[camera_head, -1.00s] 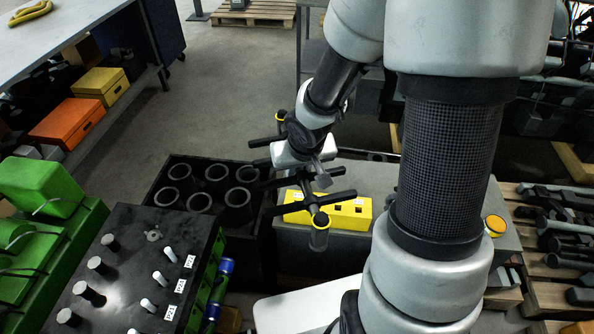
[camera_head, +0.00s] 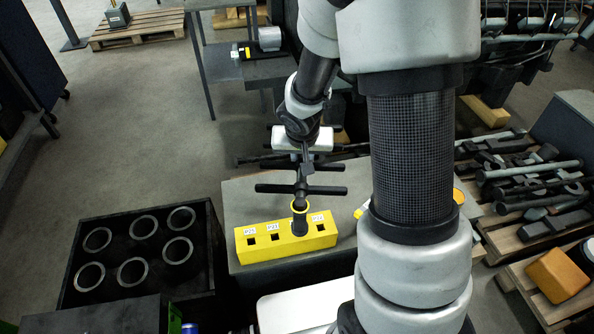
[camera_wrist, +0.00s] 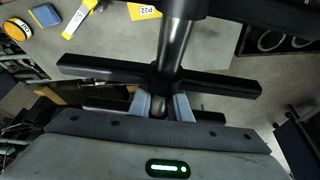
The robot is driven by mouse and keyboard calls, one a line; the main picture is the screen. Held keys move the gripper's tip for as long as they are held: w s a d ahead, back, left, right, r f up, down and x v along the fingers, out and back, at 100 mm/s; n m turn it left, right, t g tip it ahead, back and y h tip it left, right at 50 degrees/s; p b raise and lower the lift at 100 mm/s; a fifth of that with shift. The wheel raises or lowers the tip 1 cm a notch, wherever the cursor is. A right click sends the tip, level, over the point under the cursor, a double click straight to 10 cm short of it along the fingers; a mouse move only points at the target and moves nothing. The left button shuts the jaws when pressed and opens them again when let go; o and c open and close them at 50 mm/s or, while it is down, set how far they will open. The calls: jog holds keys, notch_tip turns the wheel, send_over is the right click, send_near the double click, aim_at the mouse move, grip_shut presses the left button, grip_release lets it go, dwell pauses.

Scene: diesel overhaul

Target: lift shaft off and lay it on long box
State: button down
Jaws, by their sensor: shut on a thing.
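My gripper (camera_head: 304,152) is shut on a dark shaft (camera_head: 302,174) with crossbars, held roughly upright. In the wrist view, my gripper's two pale fingers (camera_wrist: 162,106) close around the shaft (camera_wrist: 176,45) beside a long black crossbar. The shaft's lower end, with a yellow ring, overlaps a yellow block (camera_head: 262,252); I cannot tell whether they touch. The block has labels and square holes. It stands on a long grey box (camera_head: 237,205), whose grey top has bare room around the block. My arm hides part of this box's right side.
A black crate (camera_head: 215,262) with several open cylinders stands left of the grey box. A pallet (camera_head: 500,235) of metal parts is at the right, with an orange box (camera_head: 557,275) at its near edge. A table (camera_head: 245,75) stands behind. Floor is open at the left.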

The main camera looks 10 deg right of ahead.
jog(key=shift+w+d+f+m+g+h+b, duration=0.1)
jog(key=shift+w+f+m+g+h+b, duration=0.55)
jog(key=shift+w+f+m+b, duration=2.8)
jog(key=shift+w+d+f+m+g+h+b, duration=0.1)
jog(key=shift+w+f+m+g+h+b, duration=0.7)
jog(key=shift+f, duration=4.8)
jog(key=shift+w+d+f+m+g+h+b, duration=0.15)
jog(key=shift+w+f+m+g+b, duration=0.6)
jog(key=shift+w+f+m+b, duration=2.9)
jog(key=s+f+p, duration=0.1)
jog(key=s+n+p, duration=0.1)
jog(key=s, duration=0.1)
jog(key=shift+f, duration=0.35)
jog(key=c, duration=1.7)
grip_release()
jog(key=shift+c, duration=0.2)
jog(key=shift+o, duration=0.9)
jog(key=shift+s+a+f, duration=0.1)
jog(key=shift+s+f, duration=0.05)
